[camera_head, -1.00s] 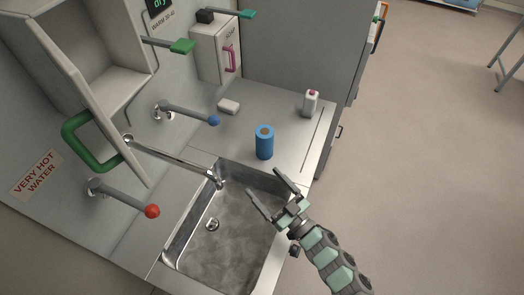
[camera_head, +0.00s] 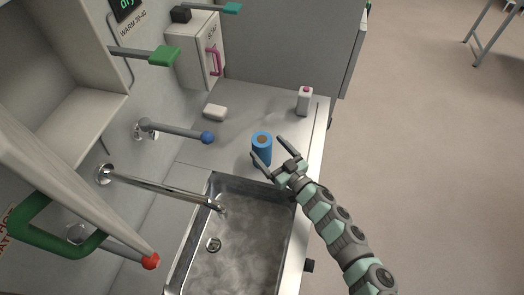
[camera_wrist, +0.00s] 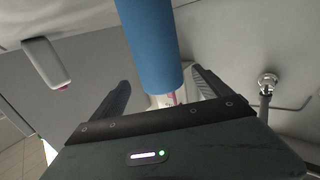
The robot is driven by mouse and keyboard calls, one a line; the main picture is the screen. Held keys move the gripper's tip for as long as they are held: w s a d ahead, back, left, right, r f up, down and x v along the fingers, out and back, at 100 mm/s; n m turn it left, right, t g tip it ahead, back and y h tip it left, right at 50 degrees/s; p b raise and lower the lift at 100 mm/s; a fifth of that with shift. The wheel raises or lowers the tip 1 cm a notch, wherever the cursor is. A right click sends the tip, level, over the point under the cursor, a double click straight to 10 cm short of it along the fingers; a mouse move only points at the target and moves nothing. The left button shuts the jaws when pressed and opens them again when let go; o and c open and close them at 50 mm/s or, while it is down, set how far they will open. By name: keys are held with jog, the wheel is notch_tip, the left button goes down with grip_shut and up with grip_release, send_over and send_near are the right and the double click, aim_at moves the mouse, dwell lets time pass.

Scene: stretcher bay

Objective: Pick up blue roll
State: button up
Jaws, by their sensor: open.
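The blue roll (camera_head: 262,146) stands upright on the grey counter behind the sink, its brown core facing up. My gripper (camera_head: 270,152) is open beside it, on its near right side, with one finger in front of the roll and the other to its right. In the wrist view the blue roll (camera_wrist: 150,45) appears large, reaching down between the two open fingers (camera_wrist: 165,92). I cannot tell whether either finger touches it.
The metal sink (camera_head: 290,215) lies in front of the roll, with a spout (camera_head: 160,187) over it. A white bottle (camera_head: 304,101) and a soap bar (camera_head: 215,112) stand on the counter (camera_head: 225,150). A blue-knobbed lever (camera_head: 207,137) juts out left of the roll.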

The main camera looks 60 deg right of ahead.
aim_at(262, 142)
jog(key=x, duration=0.3)
jog(key=shift+w+a+r, duration=0.1)
jog(key=shift+w, duration=0.05)
jog(key=shift+w+d, duration=0.3)
jog(key=shift+w, duration=0.05)
grip_shut()
dwell(0.5)
